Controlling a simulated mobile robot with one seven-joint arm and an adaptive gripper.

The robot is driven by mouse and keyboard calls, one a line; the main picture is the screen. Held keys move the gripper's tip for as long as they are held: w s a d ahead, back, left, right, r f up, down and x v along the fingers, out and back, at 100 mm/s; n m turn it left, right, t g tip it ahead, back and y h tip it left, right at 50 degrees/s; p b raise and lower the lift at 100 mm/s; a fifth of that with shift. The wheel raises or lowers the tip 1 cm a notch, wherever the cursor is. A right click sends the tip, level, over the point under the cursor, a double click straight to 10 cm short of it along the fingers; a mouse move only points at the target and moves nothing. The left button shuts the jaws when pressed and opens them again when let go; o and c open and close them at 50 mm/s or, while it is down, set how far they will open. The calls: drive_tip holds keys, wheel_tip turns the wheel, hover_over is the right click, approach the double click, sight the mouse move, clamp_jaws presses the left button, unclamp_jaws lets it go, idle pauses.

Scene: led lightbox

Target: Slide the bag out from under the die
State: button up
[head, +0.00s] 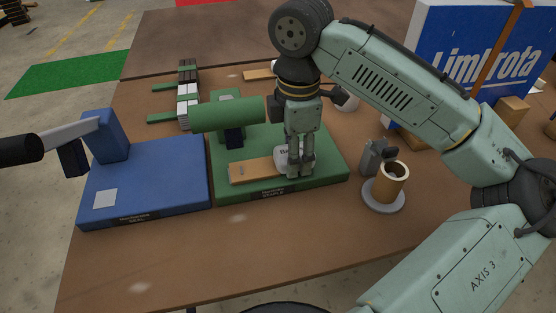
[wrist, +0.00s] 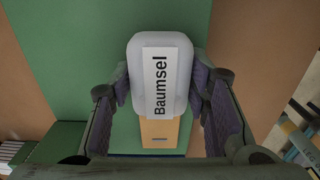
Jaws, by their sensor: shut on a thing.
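A white bag (head: 281,159) labelled "Baumsel" is at the green press base (head: 325,170), by the right end of an orange-tan strip (head: 252,172). My gripper (head: 301,172) points down there and hides much of the bag. In the wrist view the bag (wrist: 161,42) is between the two fingers, which are shut on its sides. The strip (wrist: 160,132) shows below it. What seems to be the die, a dark block (head: 234,138) under a green cylinder (head: 228,114), stands to the left, apart from the bag.
A blue press (head: 145,170) with a lever stands to the left. A tan cup (head: 391,183) on a grey saucer (head: 383,204) and a small grey device (head: 374,157) stand to the right. A "Limbrota" lightbox (head: 490,62) is at the back right. The front tabletop (head: 230,250) is clear.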

sight(322, 159)
drive_tip(key=c, duration=0.4)
drive_tip(key=shift+w+d, duration=0.1)
drive_tip(key=shift+d, duration=0.05)
drive_tip(key=shift+c, duration=0.2)
drive_tip(key=shift+w+d+p, duration=0.15)
drive_tip(key=shift+w+d, duration=0.15)
drive_tip(key=shift+d, duration=0.55)
drive_tip(key=shift+w+d+p, duration=0.15)
drive_tip(key=shift+w+d, duration=0.1)
drive_tip(key=shift+d, duration=0.65)
drive_tip(key=shift+w+d+p, duration=0.15)
drive_tip(key=shift+w+d, duration=0.15)
drive_tip(key=shift+d, duration=0.55)
drive_tip(key=o, duration=1.6)
drive_tip(key=shift+c, duration=0.2)
wheel_tip(322, 159, up, 12)
